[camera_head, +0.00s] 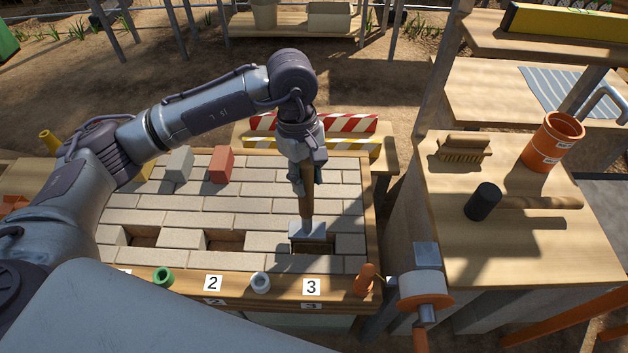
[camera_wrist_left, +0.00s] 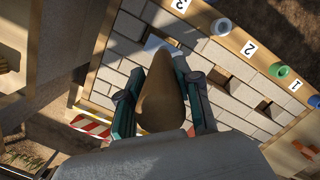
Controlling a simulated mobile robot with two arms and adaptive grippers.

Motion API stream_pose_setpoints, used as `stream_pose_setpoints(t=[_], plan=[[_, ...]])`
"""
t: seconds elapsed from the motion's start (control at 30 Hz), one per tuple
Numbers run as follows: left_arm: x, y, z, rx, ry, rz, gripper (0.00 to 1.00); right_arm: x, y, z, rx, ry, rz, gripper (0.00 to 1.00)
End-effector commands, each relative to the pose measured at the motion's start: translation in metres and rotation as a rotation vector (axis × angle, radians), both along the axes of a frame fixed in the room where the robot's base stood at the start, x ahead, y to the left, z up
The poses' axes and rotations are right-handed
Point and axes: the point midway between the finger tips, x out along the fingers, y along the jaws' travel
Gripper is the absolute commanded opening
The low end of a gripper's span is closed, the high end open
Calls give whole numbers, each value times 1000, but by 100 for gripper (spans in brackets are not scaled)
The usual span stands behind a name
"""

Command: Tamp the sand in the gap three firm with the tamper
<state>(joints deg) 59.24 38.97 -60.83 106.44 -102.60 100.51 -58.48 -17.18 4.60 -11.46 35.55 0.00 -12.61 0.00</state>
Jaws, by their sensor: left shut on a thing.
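The tamper has a wooden handle (camera_head: 306,207) and a flat grey metal head (camera_head: 307,230). My left gripper (camera_head: 306,172) is shut on the handle and holds the tamper nearly upright, head down. The head shows over the back part of gap three (camera_head: 314,248), behind the label 3 (camera_head: 311,287). The front of the gap is dark and open to view; I cannot tell whether the head touches sand. In the left wrist view the handle (camera_wrist_left: 162,95) sits between the fingers and hides most of the head (camera_wrist_left: 154,43). My right gripper is out of view.
Two other gaps (camera_head: 225,240) (camera_head: 146,238) lie to the left in the paving. A red block (camera_head: 222,164) and a grey block (camera_head: 179,163) stand at the back. Green (camera_head: 163,277) and white (camera_head: 260,282) rings sit on the front edge. A bench (camera_head: 520,250) stands right.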

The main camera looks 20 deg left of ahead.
Motion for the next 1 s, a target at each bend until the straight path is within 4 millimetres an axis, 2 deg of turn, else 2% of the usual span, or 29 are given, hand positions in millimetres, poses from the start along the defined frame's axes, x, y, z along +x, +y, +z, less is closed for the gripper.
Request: stream_pose_setpoints(t=[0.6,0.77,1.0], plan=[[1,99,0,0,-7,4,0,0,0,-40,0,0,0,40],[1,113,1,-2,-6,1,0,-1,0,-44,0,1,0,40],[1,115,3,-2,-6,0,0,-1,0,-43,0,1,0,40]])
